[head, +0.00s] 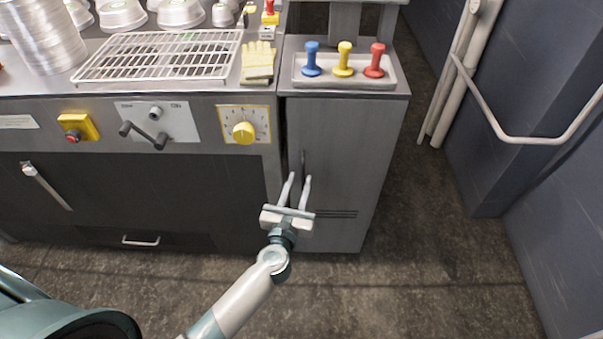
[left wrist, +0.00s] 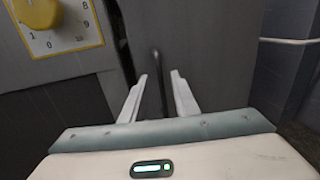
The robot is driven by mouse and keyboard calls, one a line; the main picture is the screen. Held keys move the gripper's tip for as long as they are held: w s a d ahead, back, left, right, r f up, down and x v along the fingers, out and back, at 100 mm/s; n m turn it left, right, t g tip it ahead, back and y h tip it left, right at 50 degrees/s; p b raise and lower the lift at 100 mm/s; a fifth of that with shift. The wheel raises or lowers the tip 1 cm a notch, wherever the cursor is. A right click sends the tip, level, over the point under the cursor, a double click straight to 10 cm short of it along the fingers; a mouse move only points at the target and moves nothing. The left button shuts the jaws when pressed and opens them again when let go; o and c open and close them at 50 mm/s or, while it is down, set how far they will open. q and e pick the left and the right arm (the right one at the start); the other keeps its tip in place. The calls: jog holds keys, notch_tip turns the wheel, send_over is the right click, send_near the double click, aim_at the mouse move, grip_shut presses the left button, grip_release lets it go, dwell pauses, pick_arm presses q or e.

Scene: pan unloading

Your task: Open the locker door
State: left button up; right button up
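The locker door (head: 337,150) is the grey front of the narrow cabinet, right of the wide machine. It looks shut, with a dark gap along its left edge. Its dark vertical handle (head: 303,163) is near that left edge; it also shows in the left wrist view (left wrist: 158,80). My left gripper (head: 299,177) is open in front of the door. In the left wrist view its two pale fingers (left wrist: 160,77) stand on either side of the handle's line. I cannot tell whether they reach around the handle. My right gripper is not in view.
A tray (head: 344,84) with blue, yellow and red knobbed tools stands on the cabinet top. The machine's yellow dial (head: 244,132) is just left of the door. Pipes (head: 460,70) and a wall rail (head: 530,139) are at the right. The floor right of the cabinet is clear.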

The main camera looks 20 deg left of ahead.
aim_at(303, 171)
pick_arm(q)
jog(key=shift+w+a, duration=0.15)
jog(key=shift+w, duration=1.55)
grip_shut()
